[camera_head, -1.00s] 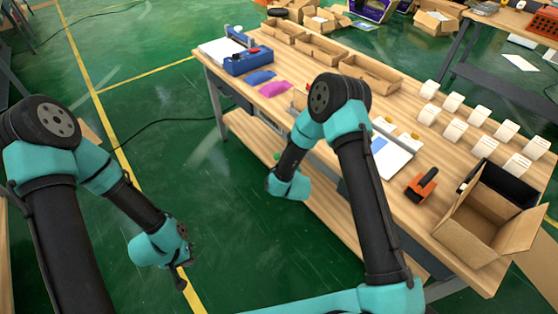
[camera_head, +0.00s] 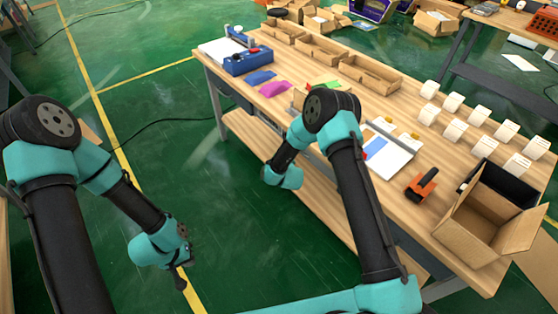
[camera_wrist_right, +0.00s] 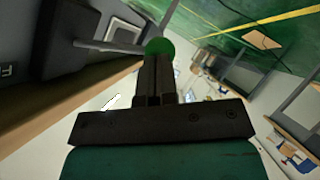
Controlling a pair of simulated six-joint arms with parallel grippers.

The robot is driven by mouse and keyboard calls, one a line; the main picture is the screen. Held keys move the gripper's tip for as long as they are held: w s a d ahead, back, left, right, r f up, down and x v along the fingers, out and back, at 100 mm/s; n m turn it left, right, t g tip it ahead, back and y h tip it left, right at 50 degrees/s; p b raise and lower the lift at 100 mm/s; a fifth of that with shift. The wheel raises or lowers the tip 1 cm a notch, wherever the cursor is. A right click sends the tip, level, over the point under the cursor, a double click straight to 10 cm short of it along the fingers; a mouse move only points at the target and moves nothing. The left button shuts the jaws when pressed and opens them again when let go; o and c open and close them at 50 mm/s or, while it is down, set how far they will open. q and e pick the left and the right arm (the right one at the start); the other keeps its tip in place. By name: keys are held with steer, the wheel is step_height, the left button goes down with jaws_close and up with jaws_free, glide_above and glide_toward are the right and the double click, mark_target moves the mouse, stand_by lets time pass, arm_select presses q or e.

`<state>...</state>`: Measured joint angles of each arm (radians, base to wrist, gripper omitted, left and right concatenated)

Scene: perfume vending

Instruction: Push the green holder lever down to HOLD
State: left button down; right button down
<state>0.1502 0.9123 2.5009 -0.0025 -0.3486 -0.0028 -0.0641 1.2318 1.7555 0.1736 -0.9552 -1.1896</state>
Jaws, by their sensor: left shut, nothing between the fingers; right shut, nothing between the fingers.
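The green lever knob (camera_wrist_right: 160,46) is a round ball at the end of a thin grey rod (camera_wrist_right: 108,46) in the right wrist view. The rod comes from a dark grey housing (camera_wrist_right: 66,42) at the left. My right gripper (camera_wrist_right: 154,60) is shut and empty, with its fingertips right at the knob, overlapping its lower edge in the picture. I cannot tell whether they touch. In the head view my right wrist hides the knob and the right fingers. My left gripper (camera_head: 182,279) is shut and empty, hanging over the floor far from the table.
The wooden table (camera_head: 440,225) carries an open cardboard box (camera_head: 480,225), an orange and black tape dispenser (camera_head: 421,186), several white boxes and a blue device (camera_head: 248,62). A lower shelf (camera_head: 250,131) runs under it.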

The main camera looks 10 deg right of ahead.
steer(key=shift+w+d+f, duration=0.15)
steer(key=shift+f, duration=0.35)
steer(key=shift+w+d+f, duration=0.1)
steer(key=shift+d+f, duration=0.05)
steer(key=shift+f, duration=0.3)
steer(key=shift+r, duration=0.1)
steer(key=shift+w+a+r, duration=0.1)
steer(key=shift+w+r, duration=0.2)
steer(key=shift+r, duration=0.7)
steer(key=a+f+v, duration=0.1)
steer(key=v, duration=1.3)
steer(key=shift+s+d+f, duration=0.2)
steer(key=shift+s+d, duration=0.1)
steer(key=shift+s, duration=0.15)
